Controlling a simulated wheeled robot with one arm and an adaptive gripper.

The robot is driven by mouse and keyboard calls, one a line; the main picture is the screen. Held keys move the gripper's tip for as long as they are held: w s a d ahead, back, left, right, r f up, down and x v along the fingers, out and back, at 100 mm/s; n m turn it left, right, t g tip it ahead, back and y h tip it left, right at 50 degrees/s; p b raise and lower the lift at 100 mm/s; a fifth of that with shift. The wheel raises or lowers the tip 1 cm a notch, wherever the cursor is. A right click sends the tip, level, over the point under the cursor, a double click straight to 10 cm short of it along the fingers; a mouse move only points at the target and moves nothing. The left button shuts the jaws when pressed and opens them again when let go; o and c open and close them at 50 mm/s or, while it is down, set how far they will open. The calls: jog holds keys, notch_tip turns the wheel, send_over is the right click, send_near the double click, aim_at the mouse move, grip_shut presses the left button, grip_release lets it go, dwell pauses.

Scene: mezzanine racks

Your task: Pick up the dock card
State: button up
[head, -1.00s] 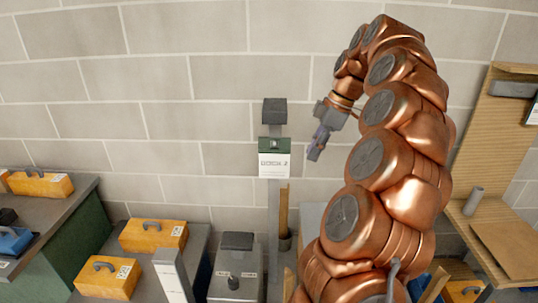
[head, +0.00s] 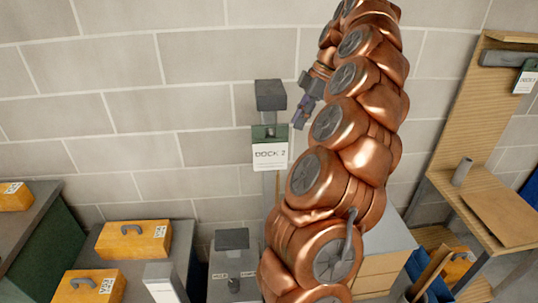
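The dock card (head: 270,155) is a white card with a green top band, printed "DOCK 2". It hangs upright on a grey post under a dark grey block (head: 270,95), in front of the block wall. My gripper (head: 298,122) is just right of the card and a little above its printed face, seemingly apart from it. The gripper is small and seen side-on, so its finger opening cannot be made out. A similar green and white card (head: 525,77) hangs on the wooden panel at the far right.
Orange cases (head: 133,241) with grey handles stand on grey benches at the left. A grey box (head: 232,270) stands below the card. A wooden desk (head: 490,205) with a grey cylinder (head: 462,170) is at the right. The wall above the card is clear.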

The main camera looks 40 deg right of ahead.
aim_at(284, 168)
jog(key=shift+b+x, duration=1.4)
jog(key=shift+x, duration=0.55)
jog(key=shift+a, duration=0.1)
jog(key=shift+a+p+x, duration=0.25)
jog(key=shift+p+x, duration=0.2)
jog(key=shift+x, duration=2.05)
grip_shut()
